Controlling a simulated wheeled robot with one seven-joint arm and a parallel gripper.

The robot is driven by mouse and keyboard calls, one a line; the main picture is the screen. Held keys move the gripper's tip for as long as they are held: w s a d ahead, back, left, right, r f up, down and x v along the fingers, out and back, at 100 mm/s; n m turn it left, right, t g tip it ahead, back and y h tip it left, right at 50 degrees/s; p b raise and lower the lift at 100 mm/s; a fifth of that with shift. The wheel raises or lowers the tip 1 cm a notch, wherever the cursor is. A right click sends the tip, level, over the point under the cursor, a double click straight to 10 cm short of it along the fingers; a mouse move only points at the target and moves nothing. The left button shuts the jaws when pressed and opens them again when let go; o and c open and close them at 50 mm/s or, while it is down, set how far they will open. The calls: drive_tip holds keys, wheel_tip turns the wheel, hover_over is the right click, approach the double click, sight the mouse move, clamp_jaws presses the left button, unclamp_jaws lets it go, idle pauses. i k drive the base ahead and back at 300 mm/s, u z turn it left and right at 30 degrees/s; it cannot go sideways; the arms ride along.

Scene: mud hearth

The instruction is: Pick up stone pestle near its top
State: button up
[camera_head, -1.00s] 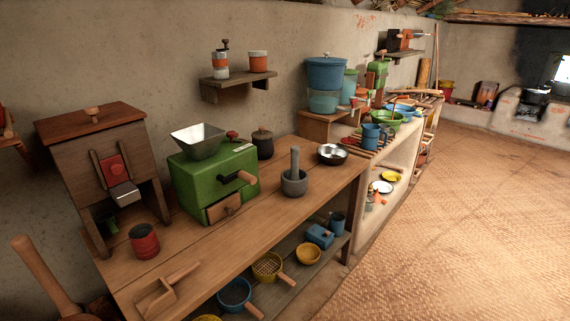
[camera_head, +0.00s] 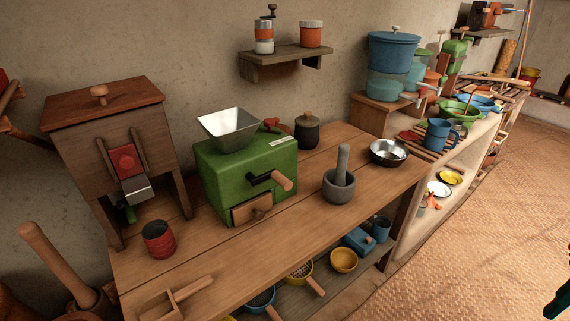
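The grey stone pestle (camera_head: 342,163) stands in the dark grey stone mortar (camera_head: 339,188) on the wooden table. Its upper part sticks up above the mortar's rim and leans slightly; its lower end is hidden inside the mortar. My gripper cannot be made out in this view. Only a dark shape with a teal part shows at the right edge, and I cannot tell what it is.
A green grinder (camera_head: 245,178) with a metal hopper stands left of the mortar. A metal bowl (camera_head: 388,152) sits to its right, and a dark lidded jar (camera_head: 307,132) behind. Woven floor (camera_head: 480,240) lies open at right.

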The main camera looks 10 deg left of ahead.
sight(344, 148)
drive_tip(key=u, duration=0.5)
drive_tip(key=i, duration=0.85)
drive_tip(key=u, duration=0.4)
